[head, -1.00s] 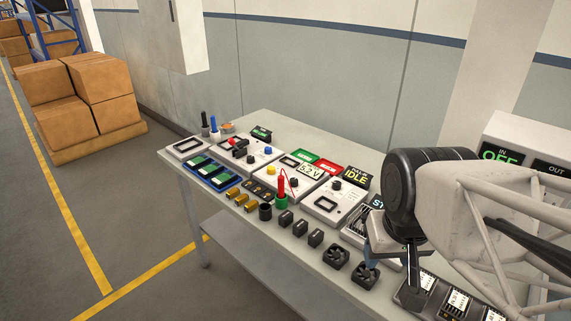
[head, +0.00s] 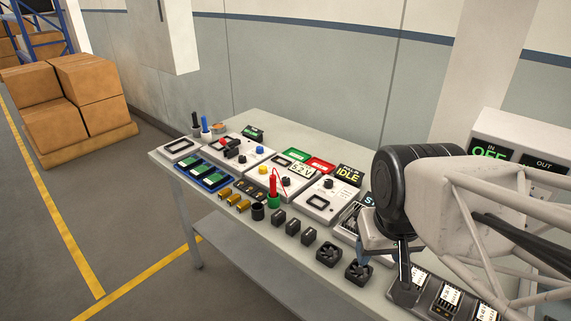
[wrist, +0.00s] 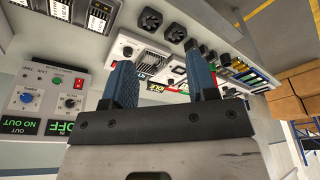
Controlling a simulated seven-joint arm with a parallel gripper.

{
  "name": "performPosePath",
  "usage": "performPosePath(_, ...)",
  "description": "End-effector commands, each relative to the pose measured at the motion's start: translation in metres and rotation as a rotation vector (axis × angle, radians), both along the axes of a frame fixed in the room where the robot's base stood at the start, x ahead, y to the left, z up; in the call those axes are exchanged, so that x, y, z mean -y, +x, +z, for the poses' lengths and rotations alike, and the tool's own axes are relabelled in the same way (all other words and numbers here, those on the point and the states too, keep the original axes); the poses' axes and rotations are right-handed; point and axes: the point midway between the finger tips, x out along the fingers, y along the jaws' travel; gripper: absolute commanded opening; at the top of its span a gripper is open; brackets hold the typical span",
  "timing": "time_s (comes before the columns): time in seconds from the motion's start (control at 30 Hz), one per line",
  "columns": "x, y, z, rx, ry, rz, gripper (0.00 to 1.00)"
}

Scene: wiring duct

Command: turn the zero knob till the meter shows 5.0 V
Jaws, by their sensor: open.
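The meter display (head: 301,168) reads 5.2 V in the head view, at the back of a white unit in the middle of the bench. That unit (head: 284,176) carries a yellow knob (head: 262,168) and a dark knob; their labels are too small to read, so I cannot tell which is the zero knob. A red probe (head: 273,185) stands in front of it. My gripper (head: 385,262) is above the bench's right part, well right of the meter unit. In the wrist view my gripper (wrist: 162,76) shows two blue fingers spread apart with nothing between them.
A white unit with an IDLE display (head: 347,174) stands between my gripper and the meter unit. An OFF panel (head: 488,151) stands at the right.

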Motion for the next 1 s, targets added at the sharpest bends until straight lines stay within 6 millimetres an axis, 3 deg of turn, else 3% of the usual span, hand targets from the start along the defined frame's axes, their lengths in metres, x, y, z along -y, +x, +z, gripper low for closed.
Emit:
performPosePath(0.6,0.000,0.000,0.000,0.000,0.000,0.000,0.53)
performPosePath(0.67,0.000,0.000,0.000,0.000,0.000,0.000,0.60)
performPosePath(0.73,0.000,0.001,0.000,0.000,-0.001,0.003,0.60)
performPosePath(1.0,-0.002,0.022,0.006,-0.010,-0.016,0.082,0.60)
